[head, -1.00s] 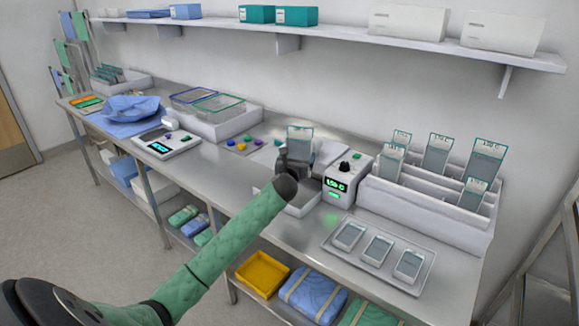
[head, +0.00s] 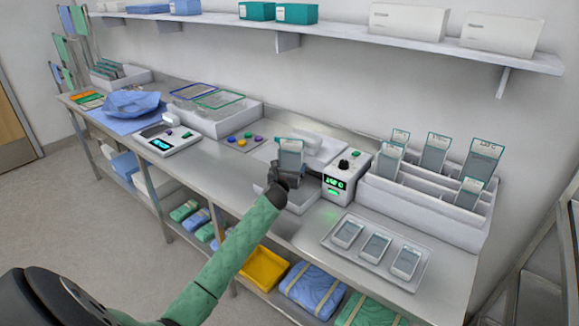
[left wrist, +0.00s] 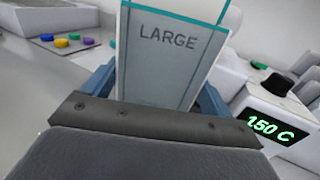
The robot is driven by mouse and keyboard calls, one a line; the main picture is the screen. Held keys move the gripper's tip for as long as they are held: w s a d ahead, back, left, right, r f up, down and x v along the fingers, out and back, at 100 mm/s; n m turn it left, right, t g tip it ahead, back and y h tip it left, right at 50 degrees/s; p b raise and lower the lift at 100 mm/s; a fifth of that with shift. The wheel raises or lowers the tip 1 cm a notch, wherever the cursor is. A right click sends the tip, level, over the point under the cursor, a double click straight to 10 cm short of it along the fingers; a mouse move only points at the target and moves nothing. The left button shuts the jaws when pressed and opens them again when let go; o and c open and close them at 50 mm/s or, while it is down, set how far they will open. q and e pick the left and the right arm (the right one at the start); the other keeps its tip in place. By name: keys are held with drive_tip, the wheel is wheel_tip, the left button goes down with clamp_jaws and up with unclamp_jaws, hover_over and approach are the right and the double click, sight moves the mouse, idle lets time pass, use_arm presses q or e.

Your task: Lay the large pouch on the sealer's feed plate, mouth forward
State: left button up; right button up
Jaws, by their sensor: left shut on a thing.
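The large pouch (head: 291,157) is a clear and grey-blue packet with a teal edge. In the left wrist view the pouch (left wrist: 165,55) reads "LARGE" and stands up between the blue-grey fingers. My left gripper (head: 286,178) is shut on it and holds it in front of the sealer. The sealer (head: 338,180) is a white machine with a black knob and a green display; in the left wrist view the display (left wrist: 270,128) reads 150 C. Its pale feed plate (head: 302,199) is partly hidden by my gripper and arm. My right gripper is not in view.
A white rack (head: 425,205) with upright pouches stands right of the sealer. A metal tray (head: 374,256) with packets lies in front of it. A scale (head: 167,142) and a pad with coloured buttons (head: 241,141) are to the left. A shelf (head: 330,36) runs above.

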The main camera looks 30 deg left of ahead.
use_arm(q)
drive_tip(key=shift+f, duration=0.15)
drive_tip(key=o, duration=0.8)
